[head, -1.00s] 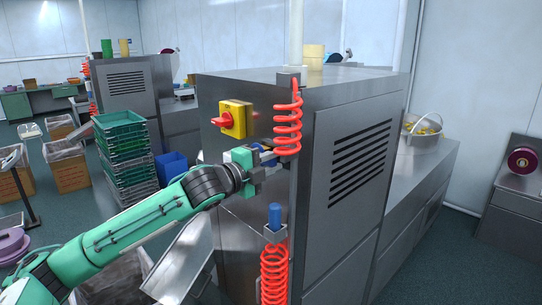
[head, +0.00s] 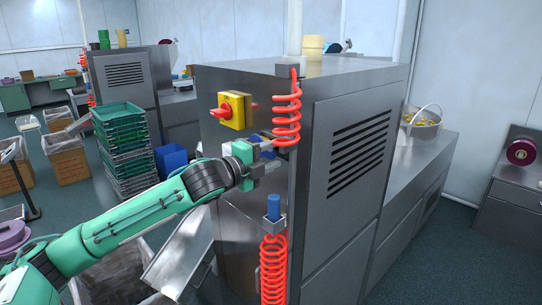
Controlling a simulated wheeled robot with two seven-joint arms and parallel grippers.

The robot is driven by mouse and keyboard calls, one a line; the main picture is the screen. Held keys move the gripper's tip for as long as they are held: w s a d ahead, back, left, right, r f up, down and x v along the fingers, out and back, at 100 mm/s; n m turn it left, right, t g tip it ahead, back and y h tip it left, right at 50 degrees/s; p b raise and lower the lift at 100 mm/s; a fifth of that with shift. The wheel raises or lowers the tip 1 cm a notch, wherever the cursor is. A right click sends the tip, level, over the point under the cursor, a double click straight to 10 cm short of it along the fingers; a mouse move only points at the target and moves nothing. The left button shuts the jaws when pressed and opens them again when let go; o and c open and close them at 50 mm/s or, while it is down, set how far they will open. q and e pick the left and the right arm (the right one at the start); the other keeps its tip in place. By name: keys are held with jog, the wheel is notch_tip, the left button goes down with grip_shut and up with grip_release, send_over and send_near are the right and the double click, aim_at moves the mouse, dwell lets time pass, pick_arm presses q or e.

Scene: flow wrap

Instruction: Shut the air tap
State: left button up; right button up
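The air tap seems to be the small blue part (head: 262,135) on the front of the steel machine, left of the upper red coiled hose. It is mostly hidden behind my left gripper and the hose. My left gripper (head: 271,157) is at the machine's front corner, just below this blue part. Its two fingers are apart with a gap between them, and I see nothing held. Whether a finger touches the tap cannot be told. My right gripper is not in view.
A yellow switch box (head: 233,110) with a red knob is above left of the gripper. The upper red coiled hose (head: 287,115) hangs close to the fingertips. A blue cylinder (head: 273,207) in a bracket and a lower red coil (head: 273,265) are below. A metal chute (head: 180,255) slopes below my arm.

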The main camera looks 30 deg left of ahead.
pick_arm(q)
jog(key=shift+s, duration=0.1)
jog(key=shift+s+a+f+b, duration=0.1)
jog(key=shift+s+a+b, duration=0.2)
jog(key=shift+s+b, duration=0.2)
jog(key=b+v, duration=1)
jog(key=v, duration=0.2)
jog(key=shift+s, duration=0.25)
